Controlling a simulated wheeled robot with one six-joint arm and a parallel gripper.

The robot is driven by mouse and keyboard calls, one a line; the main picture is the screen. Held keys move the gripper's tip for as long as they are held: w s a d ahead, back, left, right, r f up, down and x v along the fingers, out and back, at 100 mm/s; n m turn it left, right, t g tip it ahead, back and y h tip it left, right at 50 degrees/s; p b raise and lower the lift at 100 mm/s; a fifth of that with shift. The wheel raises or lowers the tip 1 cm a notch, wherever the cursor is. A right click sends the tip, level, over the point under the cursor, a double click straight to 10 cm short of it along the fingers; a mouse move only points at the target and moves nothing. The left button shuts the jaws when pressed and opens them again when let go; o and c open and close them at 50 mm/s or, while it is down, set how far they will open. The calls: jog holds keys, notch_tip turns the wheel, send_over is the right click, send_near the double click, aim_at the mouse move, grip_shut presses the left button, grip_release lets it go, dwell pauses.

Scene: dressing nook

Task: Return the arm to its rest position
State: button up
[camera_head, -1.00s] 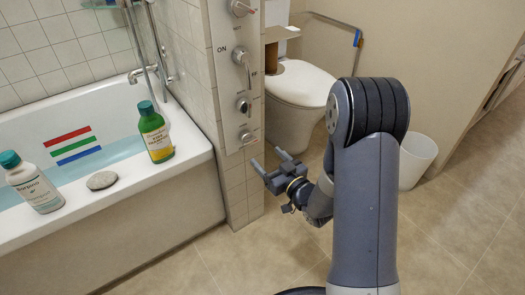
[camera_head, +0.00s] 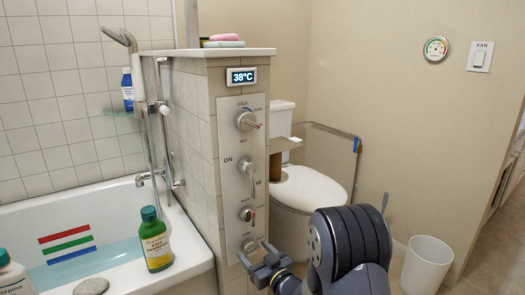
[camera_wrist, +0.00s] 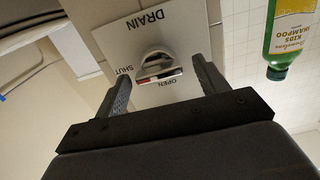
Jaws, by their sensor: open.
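My gripper (camera_head: 258,255) is at the bottom edge of the head view, in front of the low end of the wall panel (camera_head: 233,190). In the wrist view its two fingers stand apart and empty, one to each side of the drain knob (camera_wrist: 158,66). The knob sits on a white plate (camera_wrist: 112,38) lettered DRAIN, SHUT and OPEN, seen upside down. I cannot tell whether the fingers touch the knob.
A green shampoo bottle (camera_head: 154,240) stands on the bathtub rim (camera_head: 190,262), beside a stone (camera_head: 91,287). A toilet (camera_head: 310,188) is behind the panel wall, with a white bin (camera_head: 426,265) at right. A display (camera_head: 241,76) reads 38°C.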

jog(key=shift+x, duration=0.9)
